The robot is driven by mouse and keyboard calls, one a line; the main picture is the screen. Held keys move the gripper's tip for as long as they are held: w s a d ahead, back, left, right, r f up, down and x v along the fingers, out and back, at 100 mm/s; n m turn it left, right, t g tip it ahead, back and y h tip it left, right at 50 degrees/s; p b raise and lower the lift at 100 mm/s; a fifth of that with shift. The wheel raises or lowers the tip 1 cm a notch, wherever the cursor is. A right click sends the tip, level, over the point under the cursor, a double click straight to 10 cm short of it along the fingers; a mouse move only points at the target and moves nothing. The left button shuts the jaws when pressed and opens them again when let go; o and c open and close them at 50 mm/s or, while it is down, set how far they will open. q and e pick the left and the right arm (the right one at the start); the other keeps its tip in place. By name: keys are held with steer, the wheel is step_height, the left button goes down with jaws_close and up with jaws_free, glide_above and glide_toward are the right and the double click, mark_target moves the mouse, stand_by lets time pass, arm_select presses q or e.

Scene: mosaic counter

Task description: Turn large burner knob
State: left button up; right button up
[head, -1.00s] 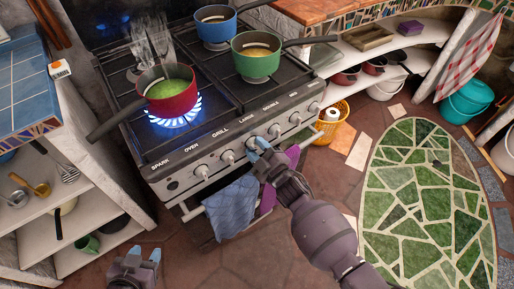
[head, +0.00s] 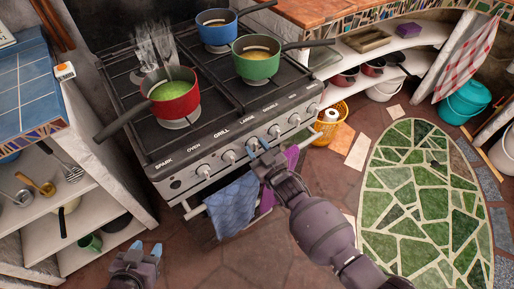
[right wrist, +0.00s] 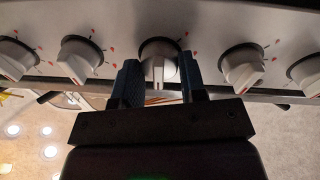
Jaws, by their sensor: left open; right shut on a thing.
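The large burner knob (head: 253,142) is a pale knob on the stove's front panel, below the "LARGE" label. My right gripper (head: 258,148) has its blue fingers on either side of it, shut on it. In the right wrist view the knob (right wrist: 158,66) sits between the two fingers (right wrist: 160,86), its grip bar close to vertical. The red pot (head: 173,98) with green contents stands on the front left burner, and no flame shows under it. My left gripper (head: 147,248) is open and empty, low at the left, away from the stove.
Neighbouring knobs (right wrist: 243,68) flank the held one closely. A blue pot (head: 217,27) and a green pot (head: 256,62) stand on other burners. A wicker basket (head: 328,132) stands right of the stove.

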stand_by(0.4)
steer(key=o, duration=0.9)
steer(key=shift+s+d, duration=0.35)
steer(key=shift+s, duration=0.1)
steer(key=shift+p+v, duration=0.75)
steer(key=shift+v, duration=4.1)
